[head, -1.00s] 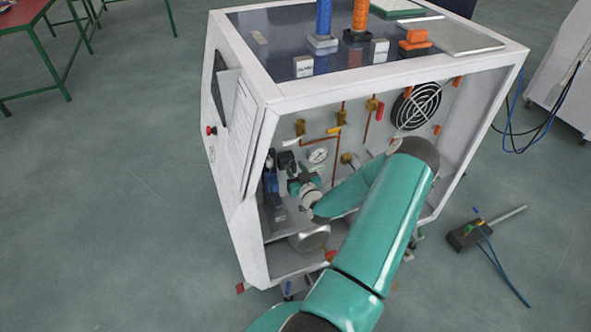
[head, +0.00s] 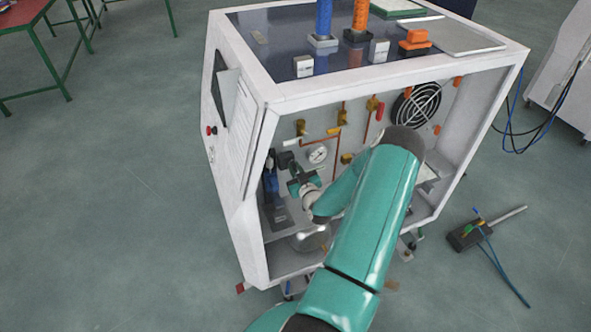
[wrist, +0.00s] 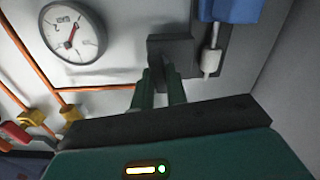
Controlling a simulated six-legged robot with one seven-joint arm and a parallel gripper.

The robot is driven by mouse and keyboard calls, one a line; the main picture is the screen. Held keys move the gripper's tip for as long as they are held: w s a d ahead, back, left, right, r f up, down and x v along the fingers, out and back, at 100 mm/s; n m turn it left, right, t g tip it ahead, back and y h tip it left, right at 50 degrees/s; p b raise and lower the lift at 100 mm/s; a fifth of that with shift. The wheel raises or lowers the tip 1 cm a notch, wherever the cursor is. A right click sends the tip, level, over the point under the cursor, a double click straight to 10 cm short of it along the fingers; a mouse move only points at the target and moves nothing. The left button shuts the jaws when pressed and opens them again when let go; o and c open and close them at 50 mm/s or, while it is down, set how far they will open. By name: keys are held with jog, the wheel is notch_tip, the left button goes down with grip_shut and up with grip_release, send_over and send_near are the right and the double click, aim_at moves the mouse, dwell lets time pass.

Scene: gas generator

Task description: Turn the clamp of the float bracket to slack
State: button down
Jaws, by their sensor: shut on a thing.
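My gripper (wrist: 160,88) reaches into the open front of the white cabinet, and its two fingers are closed on a dark clamp (wrist: 166,63). The clamp sits at the dark grey float bracket (wrist: 185,48), against the pale back panel. The fingertips cover part of the clamp, so its exact angle is hard to tell. A blue part (wrist: 230,9) with a rod and a small white cylinder (wrist: 211,62) stands right of the bracket. In the head view my gripper (head: 294,172) is small, right of the blue part (head: 271,186).
A pressure gauge (wrist: 73,32) and orange pipes (wrist: 40,75) with yellow fittings lie left of the bracket. The cabinet's white frame (head: 262,200) bounds the opening on the left. A fan (head: 415,106) sits at the upper right. A silvery round vessel (head: 308,240) is below my gripper.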

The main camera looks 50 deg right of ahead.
jog(key=n, duration=0.4)
jog(key=shift+w+a+n, duration=0.1)
jog(key=shift+w+n, duration=0.05)
jog(key=shift+n, duration=0.15)
jog(key=n, duration=1.1)
jog(key=shift+f, duration=0.15)
jog(key=shift+n, duration=0.3)
jog(key=c, duration=1.4)
grip_release()
jog(key=shift+a+f, duration=0.1)
